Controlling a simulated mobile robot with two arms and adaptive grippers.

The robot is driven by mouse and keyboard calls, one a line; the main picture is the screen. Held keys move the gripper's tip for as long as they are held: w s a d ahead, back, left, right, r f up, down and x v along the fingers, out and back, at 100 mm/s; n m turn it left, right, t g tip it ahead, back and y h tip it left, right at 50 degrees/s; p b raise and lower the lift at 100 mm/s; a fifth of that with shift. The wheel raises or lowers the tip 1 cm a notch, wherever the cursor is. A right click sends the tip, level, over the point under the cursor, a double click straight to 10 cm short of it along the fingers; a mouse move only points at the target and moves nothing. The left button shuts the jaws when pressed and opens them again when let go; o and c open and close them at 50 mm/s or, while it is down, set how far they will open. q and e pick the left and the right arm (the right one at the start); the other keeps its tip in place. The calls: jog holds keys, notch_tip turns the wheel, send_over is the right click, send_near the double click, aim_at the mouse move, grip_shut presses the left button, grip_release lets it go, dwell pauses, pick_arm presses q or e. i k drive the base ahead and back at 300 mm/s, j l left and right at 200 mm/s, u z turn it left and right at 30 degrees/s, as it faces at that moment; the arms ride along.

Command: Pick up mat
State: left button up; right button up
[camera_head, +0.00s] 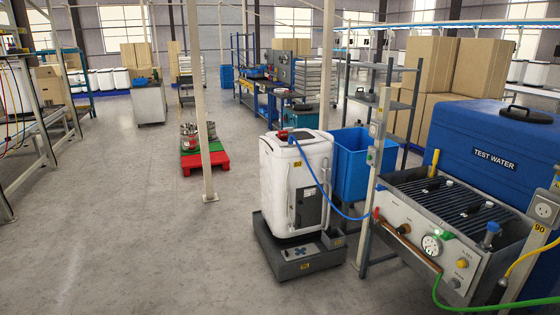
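I cannot make out a mat with certainty in the head view. A low red pallet (217,163) stands on the floor left of centre, partly hidden by a pale post. Metal parts (188,133) rest on it, with a thin green layer (190,151) under them; I cannot tell whether this layer is a mat. Neither of my grippers shows in the view.
A white appliance (277,185) stands on a dark wheeled base (290,267) at centre, joined by a blue hose to a test bench (440,225) on the right. Pale posts (199,100) rise from the floor. The grey floor at left and front is clear.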

aim_at(295, 253)
jog(key=i+j+u, duration=0.1)
jog(key=i+u, duration=0.4)
jog(key=i, duration=1.65)
